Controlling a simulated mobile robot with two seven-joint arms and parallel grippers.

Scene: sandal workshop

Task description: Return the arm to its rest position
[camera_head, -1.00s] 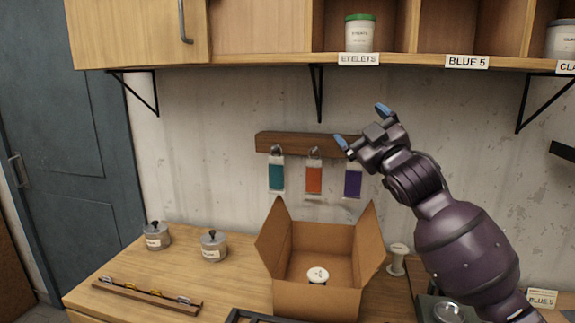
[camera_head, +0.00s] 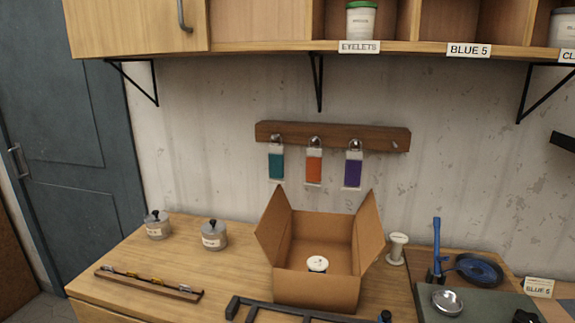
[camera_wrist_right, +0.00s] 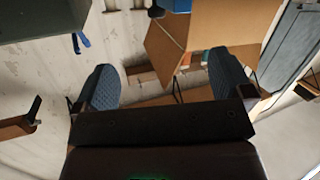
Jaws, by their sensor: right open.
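My right gripper (camera_wrist_right: 163,88) shows in the right wrist view with its two blue ribbed fingers spread wide and nothing between them. The right arm is out of the head view. My left gripper is in neither view. In the head view an open cardboard box (camera_head: 315,291) stands on the bench with a small white-topped container (camera_head: 317,264) inside it.
The wooden bench (camera_head: 225,283) holds two lidded metal pots (camera_head: 157,225) (camera_head: 214,235), a spool (camera_head: 397,248), a blue tool (camera_head: 437,250) and a small metal bowl (camera_head: 447,301). A shelf (camera_head: 400,49) hangs above. A rack (camera_head: 335,135) holds coloured tags.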

